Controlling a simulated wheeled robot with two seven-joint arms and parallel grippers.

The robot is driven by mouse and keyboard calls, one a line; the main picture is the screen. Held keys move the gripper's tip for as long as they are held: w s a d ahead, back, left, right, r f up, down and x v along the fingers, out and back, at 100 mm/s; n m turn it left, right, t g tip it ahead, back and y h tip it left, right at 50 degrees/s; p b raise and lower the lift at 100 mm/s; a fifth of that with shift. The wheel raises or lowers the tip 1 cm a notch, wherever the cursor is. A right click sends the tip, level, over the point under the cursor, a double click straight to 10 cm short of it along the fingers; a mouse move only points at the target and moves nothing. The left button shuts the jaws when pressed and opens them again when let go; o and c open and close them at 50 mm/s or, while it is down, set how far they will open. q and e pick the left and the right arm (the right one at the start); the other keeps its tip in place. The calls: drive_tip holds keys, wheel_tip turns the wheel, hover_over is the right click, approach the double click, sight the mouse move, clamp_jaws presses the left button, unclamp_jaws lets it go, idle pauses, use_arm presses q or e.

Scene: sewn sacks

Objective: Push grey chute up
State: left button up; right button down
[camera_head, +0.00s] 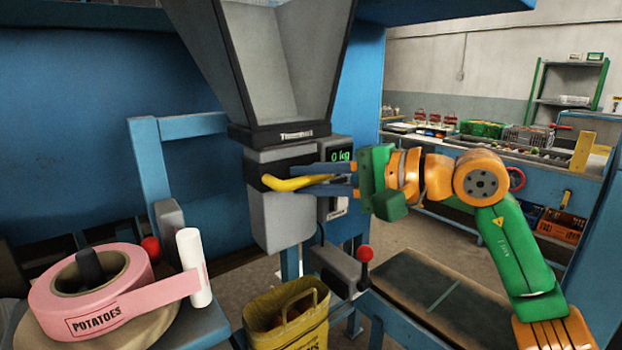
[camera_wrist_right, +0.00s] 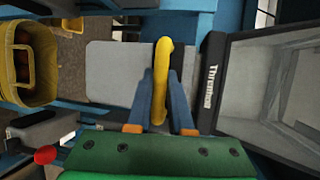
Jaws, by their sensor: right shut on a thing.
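The grey chute (camera_head: 278,222) hangs below the black-rimmed hopper and carries a yellow handle (camera_head: 285,183). In the right wrist view the chute (camera_wrist_right: 112,72) is a flat grey face beside the handle (camera_wrist_right: 160,80). My right gripper (camera_head: 325,180) reaches in from the right with its blue fingers around the handle. It is shut on the handle, with one finger on each side in the right wrist view (camera_wrist_right: 165,98). My left gripper is not in view.
A yellow sack (camera_head: 288,318) stands open below the chute. A red-knobbed lever (camera_head: 365,253) is beside it. A pink POTATOES tape roll (camera_head: 90,290) lies at left. The hopper (camera_head: 285,60) is above, with a 0 kg display (camera_head: 340,155).

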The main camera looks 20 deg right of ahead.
drive_tip(key=shift+d+r, duration=0.1)
drive_tip(key=shift+r, duration=0.3)
drive_tip(key=c, duration=1.2)
unclamp_jaws()
drive_tip(key=shift+c, duration=0.2)
drive_tip(key=o, duration=0.4)
drive_tip(key=shift+w+f, duration=0.1)
drive_tip(key=shift+f, duration=0.05)
drive_tip(key=shift+o, duration=0.2)
drive_tip(key=b+v, duration=0.2)
drive_tip(key=v, duration=0.4)
drive_tip(key=shift+s+d+f+b, duration=0.1)
drive_tip(key=shift+s+f+b, duration=0.1)
drive_tip(key=shift+b, duration=0.2)
drive_tip(key=shift+s+d+r, duration=0.25)
drive_tip(key=shift+s, duration=0.05)
drive_tip(key=shift+w+a, duration=0.1)
